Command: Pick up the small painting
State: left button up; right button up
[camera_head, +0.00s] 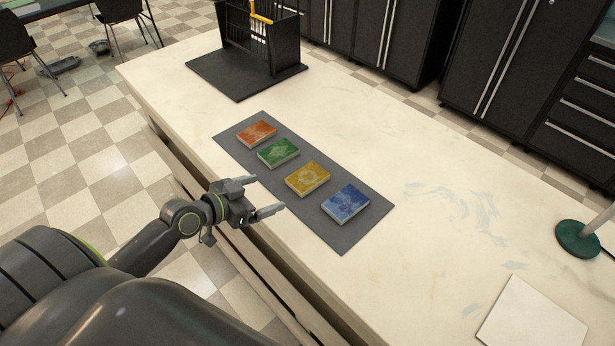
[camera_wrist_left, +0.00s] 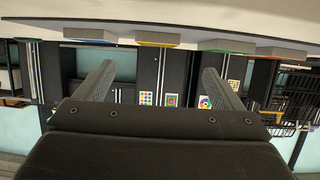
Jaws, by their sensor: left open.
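Four small flat rectangular pieces with patterned tops lie in a row on a dark grey mat (camera_head: 340,238): an orange-red one (camera_head: 257,134), a green one (camera_head: 278,152), a yellow one (camera_head: 308,179) and a blue one (camera_head: 346,203). I cannot tell which, if any, is the small painting. My left gripper (camera_head: 268,195) is open and empty, at the mat's near side by the table edge, short of the yellow piece. In the left wrist view its two fingers (camera_wrist_left: 158,72) are spread with nothing between; the pieces' edges show along the top. My right gripper is not in view.
A black rack (camera_head: 262,42) stands on a dark mat (camera_head: 215,78) at the table's far left. A white square panel (camera_head: 530,318) lies at lower right, near a green round base (camera_head: 583,239). The pale tabletop (camera_head: 420,160) right of the grey mat is clear. Dark cabinets line the back.

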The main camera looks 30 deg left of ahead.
aim_at(297, 184)
pick_arm(q)
jog(key=x, duration=0.5)
jog(key=shift+p, duration=0.4)
jog(key=shift+w+d, duration=0.2)
jog(key=p+x, duration=0.2)
jog(key=x, duration=0.2)
jog(key=shift+s+d, duration=0.15)
jog(key=shift+w+f, duration=0.2)
jog(key=shift+w, duration=0.1)
jog(key=c, duration=1.1)
jog(key=shift+o, duration=0.2)
notch_tip(297, 184, up, 10)
jog(key=s+d+r+m+g+h+b, duration=0.4)
jog(key=s+d+m+h+b, duration=0.1)
jog(key=s+d, duration=0.4)
jog(key=s+m+h, duration=0.1)
jog(key=s, duration=0.1)
jog(key=shift+s+d+r+m+g, duration=0.2)
jog(key=shift+s+d+m+g, duration=0.1)
jog(key=shift+g, duration=0.1)
